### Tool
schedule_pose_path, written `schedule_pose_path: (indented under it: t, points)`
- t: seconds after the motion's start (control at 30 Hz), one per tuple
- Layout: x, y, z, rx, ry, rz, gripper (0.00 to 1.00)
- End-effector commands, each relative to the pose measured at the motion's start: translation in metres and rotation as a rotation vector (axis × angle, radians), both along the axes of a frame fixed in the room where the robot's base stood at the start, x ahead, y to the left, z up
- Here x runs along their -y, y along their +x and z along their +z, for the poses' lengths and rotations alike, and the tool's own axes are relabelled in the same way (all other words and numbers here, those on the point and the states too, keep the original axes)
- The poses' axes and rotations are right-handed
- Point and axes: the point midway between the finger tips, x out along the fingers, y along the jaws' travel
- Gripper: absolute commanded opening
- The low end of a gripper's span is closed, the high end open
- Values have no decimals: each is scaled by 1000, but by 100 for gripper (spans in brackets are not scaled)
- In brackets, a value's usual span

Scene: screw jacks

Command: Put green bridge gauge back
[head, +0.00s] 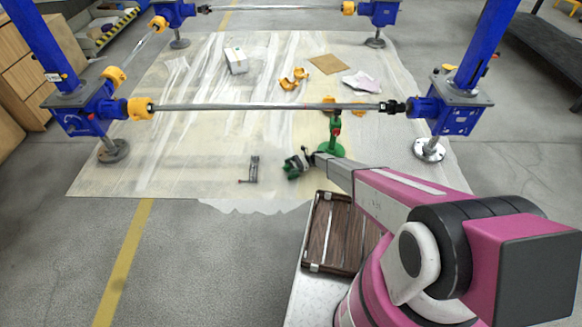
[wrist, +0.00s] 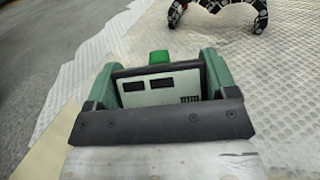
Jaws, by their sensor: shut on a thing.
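The green bridge gauge (head: 292,168) is at the end of my arm, above the plastic sheet in the head view. In the wrist view the gauge (wrist: 160,88) fills the middle: green side blocks, a pale face with dark windows and a green knob on top. My gripper (head: 306,160) is shut on it; a dark bar (wrist: 160,122) crosses in front of its lower part. The gauge's underside is hidden. A brown slatted tray (head: 313,237) is at my front, partly hidden by my arm.
A green stand (head: 332,148) with a red part is just behind my gripper. A dark clamp-like piece (head: 254,170) lies on the sheet to the left. A long shaft (head: 250,106) spans between blue jacks (head: 85,115). Orange pieces (head: 290,80) and a white box (head: 236,60) lie beyond.

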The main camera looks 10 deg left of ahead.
Motion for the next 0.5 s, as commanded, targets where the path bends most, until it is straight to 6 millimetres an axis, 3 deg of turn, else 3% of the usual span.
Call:
schedule_pose_path:
  t: [0.47,0.5]
  points:
    - [0,0,-8,0,1,0,38]
    - [0,0,-7,0,1,0,88]
